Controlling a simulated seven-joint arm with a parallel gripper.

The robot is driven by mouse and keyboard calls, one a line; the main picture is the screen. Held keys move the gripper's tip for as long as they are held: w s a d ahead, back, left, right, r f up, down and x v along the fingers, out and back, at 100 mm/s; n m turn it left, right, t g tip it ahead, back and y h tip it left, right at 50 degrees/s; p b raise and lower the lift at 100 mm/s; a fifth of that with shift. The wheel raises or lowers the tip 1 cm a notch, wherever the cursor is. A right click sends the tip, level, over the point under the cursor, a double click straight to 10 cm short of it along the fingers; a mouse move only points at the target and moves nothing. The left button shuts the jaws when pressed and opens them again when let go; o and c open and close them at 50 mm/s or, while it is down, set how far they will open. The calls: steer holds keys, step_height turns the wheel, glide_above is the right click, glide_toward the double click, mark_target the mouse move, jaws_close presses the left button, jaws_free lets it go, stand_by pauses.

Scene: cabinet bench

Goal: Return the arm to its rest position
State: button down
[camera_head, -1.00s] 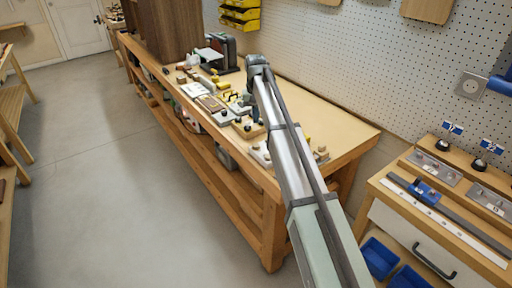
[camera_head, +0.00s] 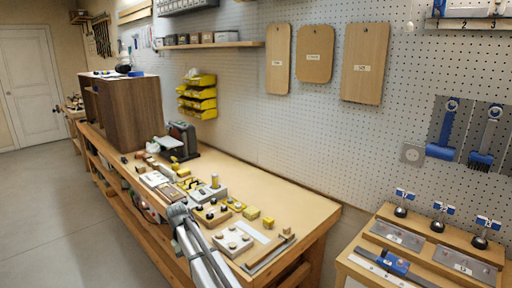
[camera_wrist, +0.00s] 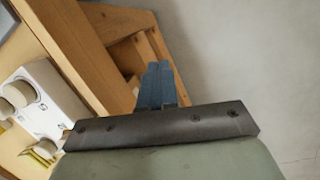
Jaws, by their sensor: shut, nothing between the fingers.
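My arm (camera_head: 200,258) reaches up from the bottom of the head view to the front edge of the workbench (camera_head: 290,190). The fingers of my gripper (camera_wrist: 159,82) show in the wrist view, shut together and empty. Below them are the bench's wooden frame and grey floor. A white board with round knobs (camera_wrist: 40,95) lies on the bench to the left in the wrist view. In the head view the fingertips are not clearly seen.
A brown cabinet (camera_head: 130,110) stands farther back. The floor (camera_head: 60,220) at left is clear.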

steer(key=s+d+f+n+g, duration=0.1)
steer(key=s+d+f, duration=0.3)
steer(key=s+f, duration=0.7)
steer(key=s+d+f+m+g+y, duration=0.1)
steer(key=s+d+f, duration=0.3)
steer(key=d+f, duration=0.35)
steer(key=s+d+f+g, duration=0.1)
steer(key=s+d+f, duration=0.45)
steer(key=f, duration=0.25)
steer(key=s+d+f+m+g, duration=0.1)
steer(key=s+d+f+m, duration=0.1)
steer(key=s+d+f, duration=0.2)
steer(key=s+d+f+m, duration=0.2)
steer(key=s+d+f, duration=0.1)
steer(key=s+d, duration=0.8)
steer(key=s+d+f+m+g+y, duration=0.1)
steer(key=s+d+f, duration=0.3)
steer(key=s+d, duration=0.4)
steer(key=s, duration=0.4)
steer(key=shift+f+m+g, duration=0.3)
steer(key=shift+f+m, duration=0.05)
steer(key=shift+m, duration=0.05)
